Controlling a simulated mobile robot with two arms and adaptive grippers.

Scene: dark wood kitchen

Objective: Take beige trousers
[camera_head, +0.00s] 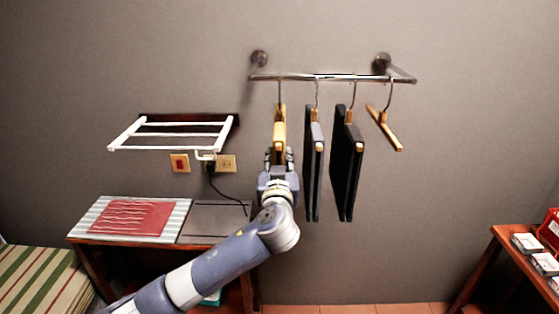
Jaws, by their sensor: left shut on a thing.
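The beige trousers (279,135) hang on the leftmost hanger of the wall rail, seen nearly edge-on. Their lower part is hidden behind my left gripper (279,157). My left gripper reaches up from below and is shut on the trousers, with its fingers partly hidden by its own wrist. My right gripper is not in view.
Dark trousers (314,165) and another dark pair (347,165) hang just right on the metal rail (330,77). A bare wooden hanger (385,128) hangs farther right. A white drying rack (170,134) is on the wall at left, above a low table (90,240).

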